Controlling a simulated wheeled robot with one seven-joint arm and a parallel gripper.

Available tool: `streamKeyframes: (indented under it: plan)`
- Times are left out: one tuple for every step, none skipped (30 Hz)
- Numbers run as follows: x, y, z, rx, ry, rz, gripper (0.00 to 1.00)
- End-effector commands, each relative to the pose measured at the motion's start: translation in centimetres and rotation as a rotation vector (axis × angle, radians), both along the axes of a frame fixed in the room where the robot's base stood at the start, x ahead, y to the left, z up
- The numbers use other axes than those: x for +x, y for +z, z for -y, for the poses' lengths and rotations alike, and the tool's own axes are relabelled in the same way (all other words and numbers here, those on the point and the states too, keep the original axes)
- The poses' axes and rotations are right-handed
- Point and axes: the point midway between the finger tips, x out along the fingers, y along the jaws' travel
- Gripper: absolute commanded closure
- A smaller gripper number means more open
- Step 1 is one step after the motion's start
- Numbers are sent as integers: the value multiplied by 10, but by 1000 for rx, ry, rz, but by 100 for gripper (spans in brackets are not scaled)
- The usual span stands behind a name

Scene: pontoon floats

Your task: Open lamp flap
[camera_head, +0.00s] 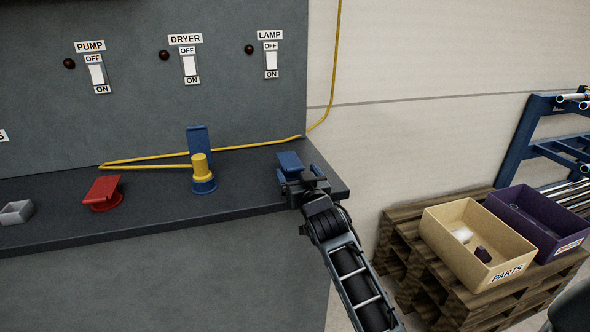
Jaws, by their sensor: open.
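The lamp flap (290,161) is a blue lid on the right end of the dark shelf, below the LAMP switch (271,61). It lies low and slightly tilted, unlike the upright blue flap (197,140) to its left. My gripper (303,180) is open at the lamp flap's right front side, very close to it. The gripper hides much of the socket under the flap. I cannot tell whether the fingers touch the flap.
A yellow plug (201,167) stands in the middle blue socket (204,186), with its yellow cable (255,146) running behind the lamp flap. A red-flapped socket (103,191) and a grey tray (16,212) are further left. A beige box (451,250) and purple box (548,234) stand on pallets at right.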

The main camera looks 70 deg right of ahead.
Motion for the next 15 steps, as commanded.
streamKeyframes:
  plan:
    - [5,1,5,0,0,0,11]
    - [7,1,8,0,0,1,11]
    - [9,1,11,0,0,1,11]
    - [11,0,12,1,0,1,11]
    - [12,0,14,1,0,1,11]
    - [13,0,15,1,0,1,11]
    - [14,0,16,0,0,0,11]
    - [14,0,17,0,0,0,11]
    - [15,0,17,0,0,0,11]
    - [15,0,18,0,0,0,11]
    - [15,0,18,0,0,0,11]
    - [15,0,18,0,0,0,11]
    - [15,-1,17,0,0,0,11]
    - [15,0,17,0,0,0,11]
    - [15,0,17,0,0,0,11]
